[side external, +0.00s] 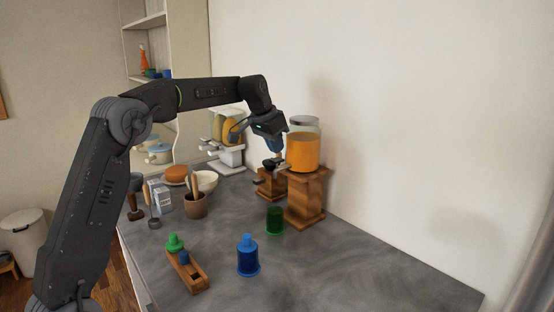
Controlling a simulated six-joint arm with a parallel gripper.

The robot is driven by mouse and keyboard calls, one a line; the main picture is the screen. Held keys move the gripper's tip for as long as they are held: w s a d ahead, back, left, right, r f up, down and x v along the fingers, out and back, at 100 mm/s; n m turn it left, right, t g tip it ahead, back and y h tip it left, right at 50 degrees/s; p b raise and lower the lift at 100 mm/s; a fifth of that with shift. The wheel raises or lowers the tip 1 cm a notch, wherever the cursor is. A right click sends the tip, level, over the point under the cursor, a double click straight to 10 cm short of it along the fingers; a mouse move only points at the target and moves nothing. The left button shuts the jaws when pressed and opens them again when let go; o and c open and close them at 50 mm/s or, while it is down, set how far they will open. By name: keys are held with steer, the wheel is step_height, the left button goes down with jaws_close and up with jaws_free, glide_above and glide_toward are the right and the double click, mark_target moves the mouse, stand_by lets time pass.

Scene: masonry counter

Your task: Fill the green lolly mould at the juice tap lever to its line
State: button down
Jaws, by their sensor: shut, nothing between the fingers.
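The green lolly mould (275,221) stands upright on the counter, in front and left of the wooden stand (306,200) of the juice dispenser. Its fill line and any juice inside are too small to tell. The dispenser's clear jar (303,152) holds orange juice. A dark tap or lever part (271,163) shows at the jar's left side. My gripper (275,148) is shut and empty, pointing down just above this dark part, left of the jar. I cannot tell whether it touches the lever.
A blue mould (247,258) and a wooden holder (195,280) with a green top (174,242) stand at the front. A utensil pot (196,206), white bowl (206,181) and carton (160,196) stand left. The right counter (380,270) is clear.

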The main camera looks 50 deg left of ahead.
steer(key=shift+f, duration=0.3)
steer(key=shift+f, duration=0.85)
stand_by(2.8)
stand_by(2.5)
steer(key=shift+r, duration=2.5)
steer(key=shift+d, duration=0.1)
